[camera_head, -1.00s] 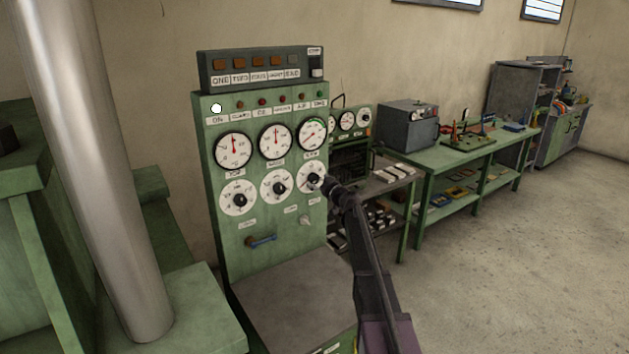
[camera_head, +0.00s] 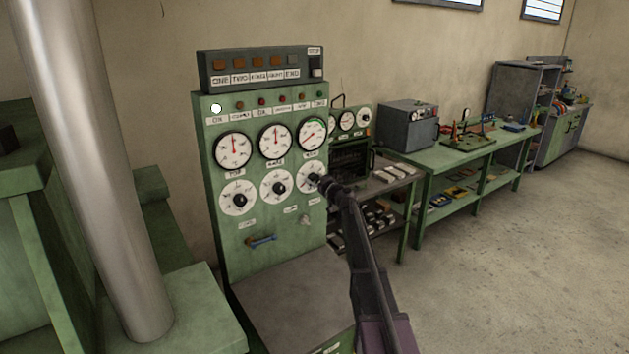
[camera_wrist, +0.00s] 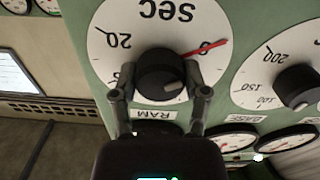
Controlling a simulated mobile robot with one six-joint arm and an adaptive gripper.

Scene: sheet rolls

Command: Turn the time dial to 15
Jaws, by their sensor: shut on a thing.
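The time dial (camera_wrist: 108,42) is a white disc marked "SEC" and "20", and it appears upside down in the wrist view. Its black round knob (camera_wrist: 160,70) has a pale mark low on its face. A red pointer lies toward the upper right, across a partly hidden number. My gripper (camera_wrist: 161,84) is shut on the knob, one finger at each side. In the head view the dial (camera_head: 304,166) is rightmost in the lower row of the green panel (camera_head: 230,265). My gripper (camera_head: 322,183) reaches it from the right and covers part of it.
Two similar dials stand left of it, the middle one (camera_head: 270,177) and the left one (camera_head: 232,207). Several gauges (camera_head: 234,148) sit above.

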